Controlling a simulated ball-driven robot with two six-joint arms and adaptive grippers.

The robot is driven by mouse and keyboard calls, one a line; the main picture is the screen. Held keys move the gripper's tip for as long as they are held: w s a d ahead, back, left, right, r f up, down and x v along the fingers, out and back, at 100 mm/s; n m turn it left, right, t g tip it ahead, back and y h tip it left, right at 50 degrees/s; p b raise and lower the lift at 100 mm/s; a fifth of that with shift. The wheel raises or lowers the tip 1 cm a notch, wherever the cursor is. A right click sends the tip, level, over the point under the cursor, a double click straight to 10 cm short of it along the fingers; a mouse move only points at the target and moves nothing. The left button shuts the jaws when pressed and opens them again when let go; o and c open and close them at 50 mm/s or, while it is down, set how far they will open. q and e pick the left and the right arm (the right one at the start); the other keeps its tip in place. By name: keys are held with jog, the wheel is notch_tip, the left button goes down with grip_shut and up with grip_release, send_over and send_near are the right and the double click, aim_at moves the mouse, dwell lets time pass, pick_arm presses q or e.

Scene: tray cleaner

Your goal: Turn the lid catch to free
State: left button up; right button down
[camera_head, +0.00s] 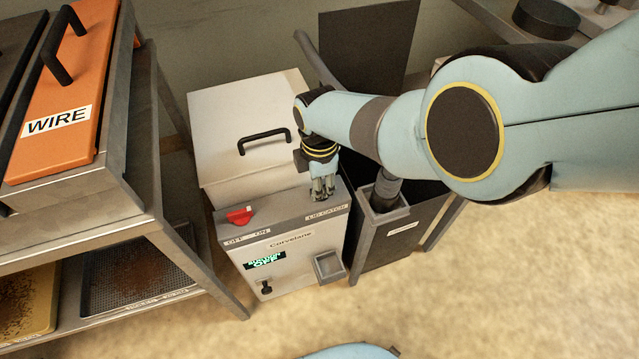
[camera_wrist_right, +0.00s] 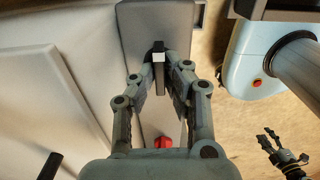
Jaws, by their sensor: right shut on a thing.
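The lid catch (camera_wrist_right: 160,57), a small dark lever with a pale block at its end, shows between the fingertips in the right wrist view. My right gripper (camera_head: 322,192) points down onto the top ledge of the white machine, just behind the LID CATCH label (camera_head: 326,213). In the right wrist view my right gripper (camera_wrist_right: 162,75) is shut on the catch. In the head view the fingers hide the catch. The machine's pale lid (camera_head: 235,115) is down, with a black handle (camera_head: 264,140). My left gripper (camera_wrist_right: 268,138) hangs away from the machine, open and empty.
A red switch (camera_head: 239,215) sits on the ledge's left, above OFF and ON marks. The front display (camera_head: 265,260) is lit and reads OFF. A dark bin (camera_head: 395,235) stands close on the right. A metal rack (camera_head: 150,215) with trays stands left.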

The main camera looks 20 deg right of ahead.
dwell(0.4)
jog(key=c, duration=1.4)
grip_release()
